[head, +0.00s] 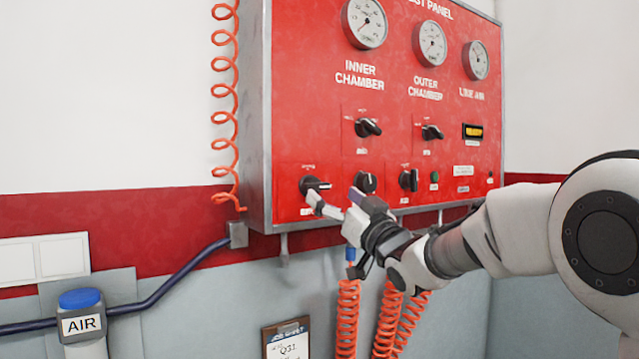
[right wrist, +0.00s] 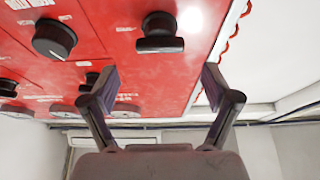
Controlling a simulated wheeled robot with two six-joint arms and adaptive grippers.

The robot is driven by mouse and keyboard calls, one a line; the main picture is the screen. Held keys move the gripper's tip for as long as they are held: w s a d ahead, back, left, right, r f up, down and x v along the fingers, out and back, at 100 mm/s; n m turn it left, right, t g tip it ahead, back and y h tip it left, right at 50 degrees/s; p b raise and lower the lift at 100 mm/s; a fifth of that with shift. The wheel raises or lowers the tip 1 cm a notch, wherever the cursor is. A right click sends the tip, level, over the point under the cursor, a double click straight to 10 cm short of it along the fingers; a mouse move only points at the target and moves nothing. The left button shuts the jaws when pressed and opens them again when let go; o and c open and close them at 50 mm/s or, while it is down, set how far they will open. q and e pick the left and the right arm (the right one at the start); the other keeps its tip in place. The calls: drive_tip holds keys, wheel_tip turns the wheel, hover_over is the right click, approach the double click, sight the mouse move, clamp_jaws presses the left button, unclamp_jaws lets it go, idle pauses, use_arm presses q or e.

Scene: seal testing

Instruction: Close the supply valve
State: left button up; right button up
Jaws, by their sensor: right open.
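The red test panel (head: 315,120) hangs on the wall. At its lower left is a black knob (head: 314,185) with a bar handle lying roughly level. I take it for the supply valve, though its label is partly covered by my finger. My right gripper (head: 335,197) is open and empty, just in front of and below this knob. In the right wrist view the bar knob (right wrist: 160,40) lies ahead, between the lines of the two spread fingers (right wrist: 160,76), and apart from them. My left gripper is not in view.
A round knob (head: 366,182) sits close to the right of my fingers. More knobs and three gauges (head: 365,23) fill the panel. Orange coiled hoses (head: 347,315) hang below it, and another coil (head: 225,100) is at its left. A blue-capped AIR post (head: 82,310) stands lower left.

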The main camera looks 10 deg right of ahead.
sight(320, 186)
drive_tip(key=x, duration=0.2)
drive_tip(key=p+x, duration=0.1)
drive_tip(key=x, duration=0.1)
drive_tip(key=f+p+x, duration=0.1)
drive_tip(key=x, duration=0.1)
drive_tip(key=shift+w+a, duration=0.3)
drive_tip(key=shift+w, duration=0.05)
drive_tip(key=shift+r+p, duration=0.2)
drive_tip(key=shift+p, duration=0.1)
drive_tip(key=shift+s+d+r, duration=0.1)
drive_tip(key=shift+s+d, duration=0.15)
drive_tip(key=shift+s, duration=0.15)
drive_tip(key=shift+w+a, duration=0.15)
drive_tip(key=shift+w, duration=0.15)
drive_tip(key=c, duration=1.2)
drive_tip(key=shift+o, duration=0.2)
